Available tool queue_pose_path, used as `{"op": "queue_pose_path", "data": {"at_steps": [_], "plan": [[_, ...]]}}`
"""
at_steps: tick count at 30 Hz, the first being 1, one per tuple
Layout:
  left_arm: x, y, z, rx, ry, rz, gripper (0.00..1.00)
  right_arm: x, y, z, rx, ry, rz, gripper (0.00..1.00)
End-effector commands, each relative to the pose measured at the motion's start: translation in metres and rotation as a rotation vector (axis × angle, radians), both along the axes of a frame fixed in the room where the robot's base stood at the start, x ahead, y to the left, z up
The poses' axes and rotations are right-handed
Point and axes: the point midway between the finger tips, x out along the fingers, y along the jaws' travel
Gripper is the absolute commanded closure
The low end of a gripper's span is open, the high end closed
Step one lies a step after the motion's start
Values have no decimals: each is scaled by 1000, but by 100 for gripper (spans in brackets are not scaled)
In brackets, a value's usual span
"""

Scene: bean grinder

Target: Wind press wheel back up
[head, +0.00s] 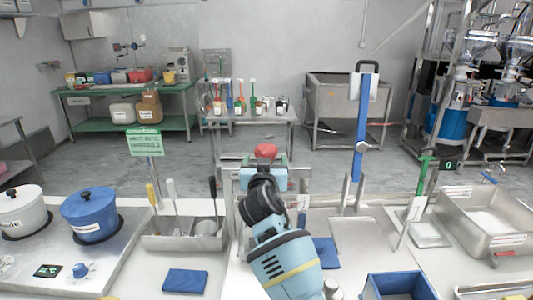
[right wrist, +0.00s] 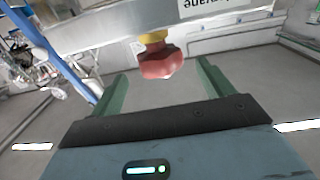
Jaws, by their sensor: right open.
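A red lobed knob (right wrist: 158,64) on a yellow collar juts from a pale metal bar in the right wrist view. It also shows in the head view as a red knob (head: 265,151) just beyond my right gripper (head: 265,163). I cannot tell whether this knob is the press wheel. In the right wrist view my right gripper (right wrist: 162,72) is open. Its two green fingers stand apart, one on each side of the knob, with a gap on both sides. In the head view my right arm hides much of what lies below the knob. My left gripper is out of view.
A blue upright lever (head: 362,125) stands right of my right arm. A tool bin (head: 158,242) with upright handles and a blue pot (head: 90,215) lie to the left. A steel basin (head: 455,213) is at the right. Open floor lies behind the counter.

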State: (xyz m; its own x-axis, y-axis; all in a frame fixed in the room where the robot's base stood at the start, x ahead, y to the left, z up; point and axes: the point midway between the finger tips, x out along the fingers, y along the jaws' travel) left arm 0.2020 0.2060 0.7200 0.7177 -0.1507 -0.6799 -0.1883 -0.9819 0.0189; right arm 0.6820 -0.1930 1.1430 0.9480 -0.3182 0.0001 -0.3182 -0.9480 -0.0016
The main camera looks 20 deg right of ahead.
Motion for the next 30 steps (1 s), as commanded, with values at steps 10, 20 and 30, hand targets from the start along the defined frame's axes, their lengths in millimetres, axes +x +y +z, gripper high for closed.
{"op": "queue_pose_path", "data": {"at_steps": [10, 20, 30], "plan": [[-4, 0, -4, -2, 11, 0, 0, 42, -14, -1, -3, 2, -1, 20], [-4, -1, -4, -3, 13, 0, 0, 53, -19, 0, -2, 0, -1, 20], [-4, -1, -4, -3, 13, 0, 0, 53, -18, 0, -2, 0, 0, 41]]}}
